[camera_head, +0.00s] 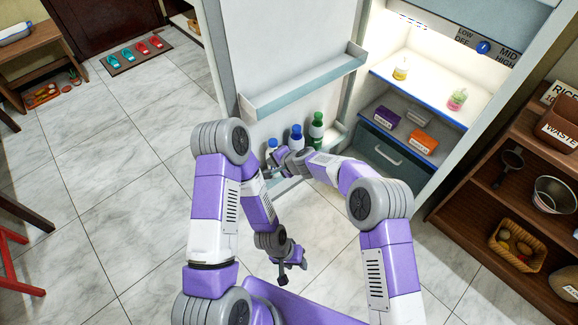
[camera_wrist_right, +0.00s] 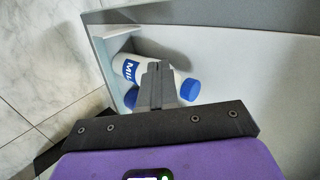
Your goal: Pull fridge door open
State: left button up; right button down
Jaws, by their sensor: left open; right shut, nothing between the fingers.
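The fridge door (camera_head: 285,45) stands wide open on the left of the fridge (camera_head: 400,45), with its inner side and door shelves facing me. My right gripper (camera_head: 271,172) is shut and empty beside the lower door shelf, in front of the bottles. In the right wrist view the shut fingers (camera_wrist_right: 158,85) overlap a milk bottle (camera_wrist_right: 133,70) lying across the picture; I cannot tell whether they touch it. The door's pale inner panel (camera_wrist_right: 235,65) fills the right of that view. My left gripper (camera_head: 284,277) hangs low over the floor, open and away from the door.
A blue-capped bottle (camera_head: 296,134) and a green bottle (camera_head: 317,127) stand in the lower door shelf. Purple (camera_head: 386,118) and orange (camera_head: 421,141) boxes sit inside the fridge. A wooden shelf unit (camera_head: 500,205) stands at the right. Tiled floor (camera_head: 110,190) is clear at the left.

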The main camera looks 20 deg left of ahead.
jog(key=s+p+v, duration=0.1)
jog(key=v, duration=1)
jog(key=shift+f+p, duration=0.3)
jog(key=shift+d, duration=0.2)
jog(key=s+d+f+g+h+p, duration=0.1)
jog(key=s+d+f+h, duration=0.15)
jog(key=d+f, duration=0.45)
jog(key=s+d+f+h+p, duration=0.15)
jog(key=s+d+f, duration=0.25)
jog(key=d, duration=0.7)
jog(key=s+d+f+n+g+p, duration=0.1)
jog(key=s+d+f+g+p, duration=0.1)
jog(key=s+d, duration=1)
jog(key=s, duration=0.3)
jog(key=shift+s+d+f+n+h, duration=0.15)
jog(key=shift+s+d+n+h, duration=0.15)
jog(key=shift+s+d, duration=0.1)
